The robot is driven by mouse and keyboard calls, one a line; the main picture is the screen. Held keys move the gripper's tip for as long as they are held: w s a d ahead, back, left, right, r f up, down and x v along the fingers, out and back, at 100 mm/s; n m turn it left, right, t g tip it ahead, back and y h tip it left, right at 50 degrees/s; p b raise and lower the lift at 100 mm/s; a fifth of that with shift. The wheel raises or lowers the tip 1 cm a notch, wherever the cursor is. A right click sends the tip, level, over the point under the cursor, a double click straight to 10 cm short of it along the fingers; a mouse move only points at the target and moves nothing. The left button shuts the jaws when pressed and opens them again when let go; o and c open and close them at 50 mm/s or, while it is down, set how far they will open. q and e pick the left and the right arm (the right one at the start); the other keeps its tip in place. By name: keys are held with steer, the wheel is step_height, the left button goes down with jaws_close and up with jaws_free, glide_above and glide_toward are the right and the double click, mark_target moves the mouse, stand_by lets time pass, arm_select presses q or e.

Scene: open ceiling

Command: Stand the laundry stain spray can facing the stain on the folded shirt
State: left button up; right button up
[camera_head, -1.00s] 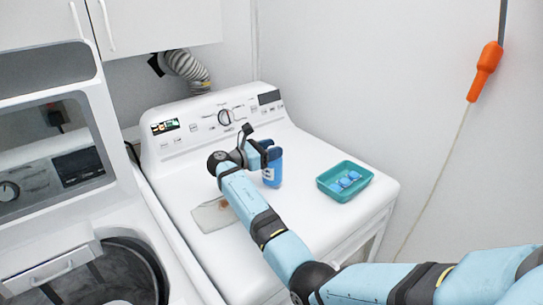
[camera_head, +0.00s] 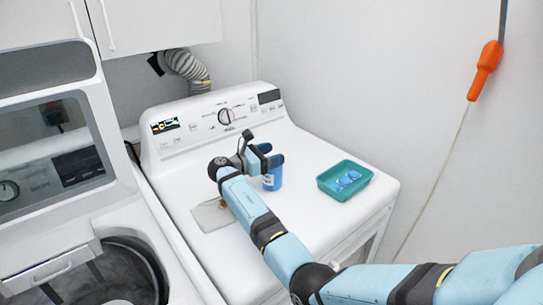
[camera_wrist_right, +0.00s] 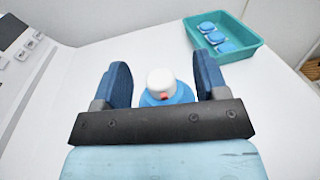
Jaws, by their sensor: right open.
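The spray can (camera_head: 271,181), blue with a white label, stands upright on the white machine top. Its white cap with a small red nozzle (camera_wrist_right: 162,88) shows in the right wrist view. My right gripper (camera_head: 271,160) is open, with one blue finger on each side of the can's top. In the wrist view gaps show between the cap and both fingers. The folded shirt (camera_head: 209,217), pale grey-beige, lies flat to the left of the can. A brown stain at its right edge is partly hidden by my right arm. My left gripper is out of view.
A teal tray (camera_head: 326,188) with several blue-and-white pods sits to the right of the can. The control panel (camera_head: 205,127) rises behind. An open washer (camera_head: 125,245) stands at the left. The machine top is clear between can and tray.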

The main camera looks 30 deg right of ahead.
steer(key=a, duration=0.4)
steer(key=a+b, duration=0.1)
steer(key=a, duration=0.3)
steer(key=w+a, duration=0.1)
steer(key=a, duration=0.3)
